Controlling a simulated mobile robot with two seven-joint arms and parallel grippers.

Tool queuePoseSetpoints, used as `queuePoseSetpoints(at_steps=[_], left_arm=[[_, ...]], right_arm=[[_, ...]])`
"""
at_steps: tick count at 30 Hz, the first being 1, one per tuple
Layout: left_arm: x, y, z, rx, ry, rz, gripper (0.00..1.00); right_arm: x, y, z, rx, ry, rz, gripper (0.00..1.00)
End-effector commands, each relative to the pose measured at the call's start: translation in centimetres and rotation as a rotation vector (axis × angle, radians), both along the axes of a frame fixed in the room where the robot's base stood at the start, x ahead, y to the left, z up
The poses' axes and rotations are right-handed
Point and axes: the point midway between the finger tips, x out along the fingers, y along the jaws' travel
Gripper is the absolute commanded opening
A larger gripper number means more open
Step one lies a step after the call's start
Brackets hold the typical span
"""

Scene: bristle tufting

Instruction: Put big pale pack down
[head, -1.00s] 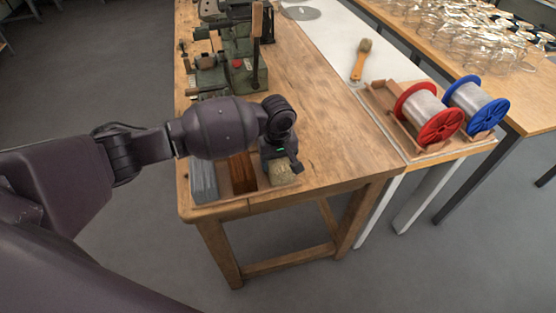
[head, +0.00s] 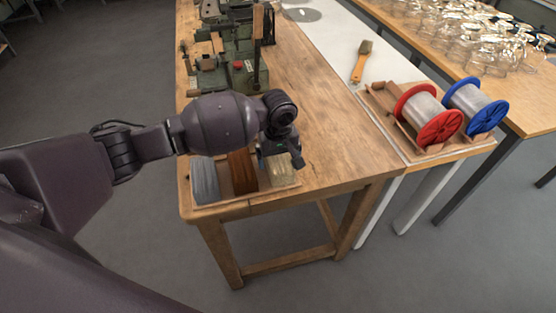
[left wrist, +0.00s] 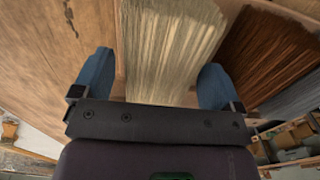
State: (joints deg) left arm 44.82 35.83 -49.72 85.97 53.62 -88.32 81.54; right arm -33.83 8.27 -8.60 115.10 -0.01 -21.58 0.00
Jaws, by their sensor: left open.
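The big pale pack (head: 281,174) is a bundle of cream bristles. It lies in the right-hand compartment of a wooden tray (head: 247,200) at the near end of the workbench. In the left wrist view the pale pack (left wrist: 168,50) runs between the two blue fingertips of my left gripper (left wrist: 155,82). My right gripper is not in view.
A brown bristle pack (head: 242,172) and a grey one (head: 205,180) lie beside the pale pack in the tray. A green machine (head: 238,70) stands farther back. Red (head: 428,118) and blue (head: 476,105) spools sit at right. The bench's right half (head: 330,120) is clear.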

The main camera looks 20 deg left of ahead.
Motion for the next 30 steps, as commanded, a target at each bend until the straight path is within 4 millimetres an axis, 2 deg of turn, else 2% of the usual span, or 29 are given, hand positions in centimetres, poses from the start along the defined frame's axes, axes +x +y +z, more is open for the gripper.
queuePoseSetpoints(at_steps=[1, 6, 15, 21, 30], left_arm=[[0.1, 0.0, 1.4, -0.001, -0.006, 0.000, 0.91], [0.1, 0.0, 4.8, -0.001, -0.007, 0.000, 0.91], [0.1, 0.0, 9.2, -0.001, -0.003, -0.001, 0.91], [0.0, 0.0, 10.1, -0.001, -0.002, 0.000, 0.91], [0.0, 0.0, 10.1, -0.001, -0.001, 0.000, 0.91]], right_arm=[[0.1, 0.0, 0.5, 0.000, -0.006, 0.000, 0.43], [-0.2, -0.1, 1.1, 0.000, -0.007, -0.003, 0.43], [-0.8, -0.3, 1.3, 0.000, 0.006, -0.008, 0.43], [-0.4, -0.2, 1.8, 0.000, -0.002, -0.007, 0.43], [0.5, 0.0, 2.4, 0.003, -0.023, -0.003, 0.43]])
